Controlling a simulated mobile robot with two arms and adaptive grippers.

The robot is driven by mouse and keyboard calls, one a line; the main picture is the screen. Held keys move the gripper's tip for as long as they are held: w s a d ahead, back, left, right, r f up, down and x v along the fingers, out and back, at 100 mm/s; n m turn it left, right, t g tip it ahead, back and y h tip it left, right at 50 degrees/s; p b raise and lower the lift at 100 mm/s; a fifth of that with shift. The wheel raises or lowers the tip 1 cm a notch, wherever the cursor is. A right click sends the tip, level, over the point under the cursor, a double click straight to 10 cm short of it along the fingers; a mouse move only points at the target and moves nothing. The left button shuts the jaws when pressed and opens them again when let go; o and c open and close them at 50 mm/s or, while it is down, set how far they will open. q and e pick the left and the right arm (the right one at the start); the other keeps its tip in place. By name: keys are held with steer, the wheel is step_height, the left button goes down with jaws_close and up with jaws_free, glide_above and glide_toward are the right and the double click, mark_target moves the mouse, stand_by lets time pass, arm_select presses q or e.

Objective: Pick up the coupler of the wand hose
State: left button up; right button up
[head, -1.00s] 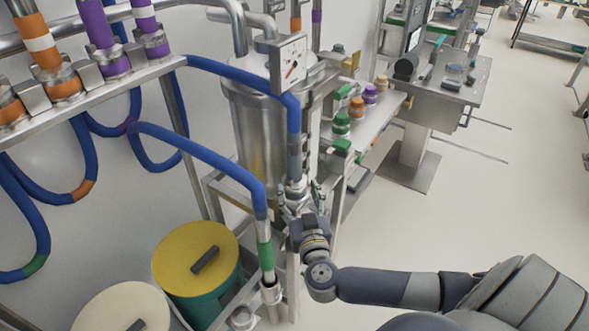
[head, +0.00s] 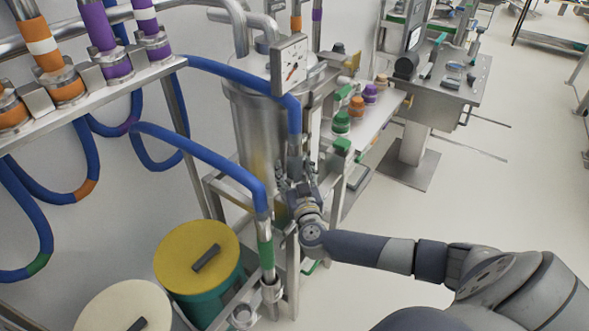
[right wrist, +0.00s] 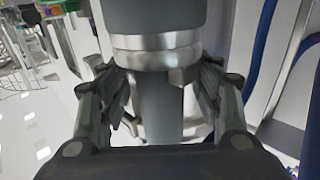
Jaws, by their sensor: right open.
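One ends in a grey sleeve (head: 294,142) above my right gripper; the other has a green band (head: 265,254) lower down. I cannot tell by label which is the wand hose. My right gripper (head: 295,178) is at the grey-sleeved hose end and hides its coupler there. In the right wrist view the coupler (right wrist: 155,42) shows as a thick grey cylinder with silver rings and a narrower grey stem below. The right fingers (right wrist: 165,85) are open, one on each side of it; contact is unclear. My left gripper is out of view.
A steel tank (head: 258,125) with a gauge (head: 289,63) stands behind the hose. A yellow-lidded bin (head: 180,262) and a cream-lidded bin (head: 118,308) stand at lower left. A shelf with bottles (head: 341,124) is behind.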

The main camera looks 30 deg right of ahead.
mark_target(296, 147)
steer(key=c, duration=1.4)
steer(key=shift+o, duration=0.2)
steer(key=shift+r, duration=0.15)
step_height(296, 147, up, 10)
steer(key=shift+p, duration=0.35)
